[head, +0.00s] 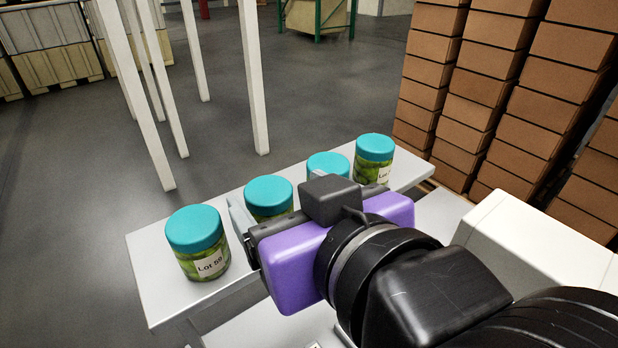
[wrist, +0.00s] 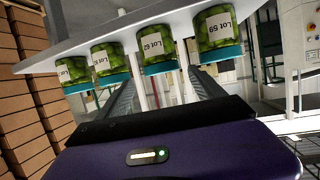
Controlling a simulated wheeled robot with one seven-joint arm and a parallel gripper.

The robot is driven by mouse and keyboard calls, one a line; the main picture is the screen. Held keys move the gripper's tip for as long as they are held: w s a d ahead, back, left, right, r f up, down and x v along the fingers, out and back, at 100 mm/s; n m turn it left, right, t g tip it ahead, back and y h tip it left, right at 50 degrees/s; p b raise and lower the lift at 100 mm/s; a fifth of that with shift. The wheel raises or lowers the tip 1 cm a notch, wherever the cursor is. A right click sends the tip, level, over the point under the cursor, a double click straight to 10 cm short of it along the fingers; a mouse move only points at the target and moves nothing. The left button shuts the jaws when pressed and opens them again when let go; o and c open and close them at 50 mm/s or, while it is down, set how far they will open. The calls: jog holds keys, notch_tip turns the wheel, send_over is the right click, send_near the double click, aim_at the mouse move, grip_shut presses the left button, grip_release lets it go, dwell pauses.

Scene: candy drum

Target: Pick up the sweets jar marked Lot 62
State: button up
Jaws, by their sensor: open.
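The Lot 62 jar is a clear jar of green sweets with a teal lid, second from the left in the head view (head: 268,196). In the upside-down wrist view, the Lot 62 jar (wrist: 158,47) shows its label facing me. It stands upright on a white table. My gripper (wrist: 160,74) is open and empty; its two fingers point toward this jar, which appears between them in the wrist view. In the head view, my purple gripper body and one finger hide the jar's lower part. I cannot tell how far the fingertips are from it.
The Lot 59 jar (head: 201,247) stands at the left on the white table (head: 150,278). Two more like jars, a partly hidden one (head: 328,162) and an end one (head: 374,160), stand at the right. Stacked brown boxes (head: 475,85) rise beyond the table's right end.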

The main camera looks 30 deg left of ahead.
aim_at(262, 191)
jog(key=shift+s+f, duration=0.2)
jog(key=shift+f, duration=0.2)
jog(key=shift+a+f, duration=0.2)
jog(key=p+x, duration=0.1)
jog(key=x, duration=0.6)
jog(key=shift+a+f, duration=0.1)
jog(key=shift+f, duration=0.1)
jog(key=c, duration=1.6)
